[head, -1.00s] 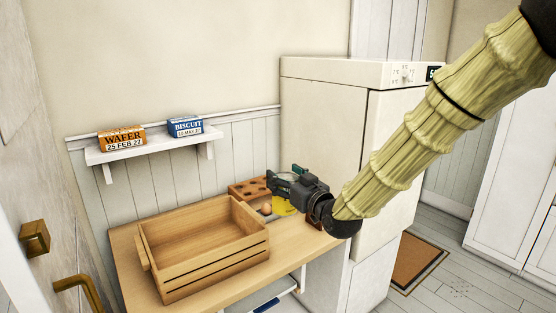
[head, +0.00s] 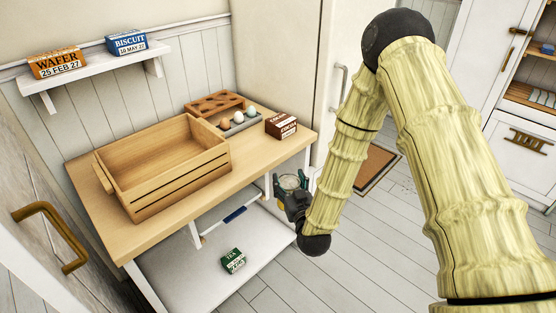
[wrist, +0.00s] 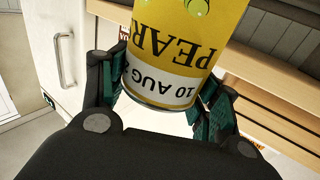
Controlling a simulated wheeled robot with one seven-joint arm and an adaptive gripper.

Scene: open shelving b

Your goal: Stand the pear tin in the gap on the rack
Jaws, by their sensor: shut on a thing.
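The pear tin is yellow with a white date band and a metal rim. It fills the upper middle of the wrist view (wrist: 185,50), between the teal finger pads of my gripper (wrist: 168,85), which is shut on it. In the head view my gripper (head: 290,181) is by the right front of the bench, apart from it, and the tin's round metal top (head: 289,182) shows between the fingers. A white lower shelf (head: 185,270) under the bench carries a green tea box (head: 233,261). I cannot tell which shelf is the rack.
A wall shelf (head: 98,72) carries wafer (head: 57,63) and biscuit (head: 127,43) boxes with space between. Floor right of the bench is open.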

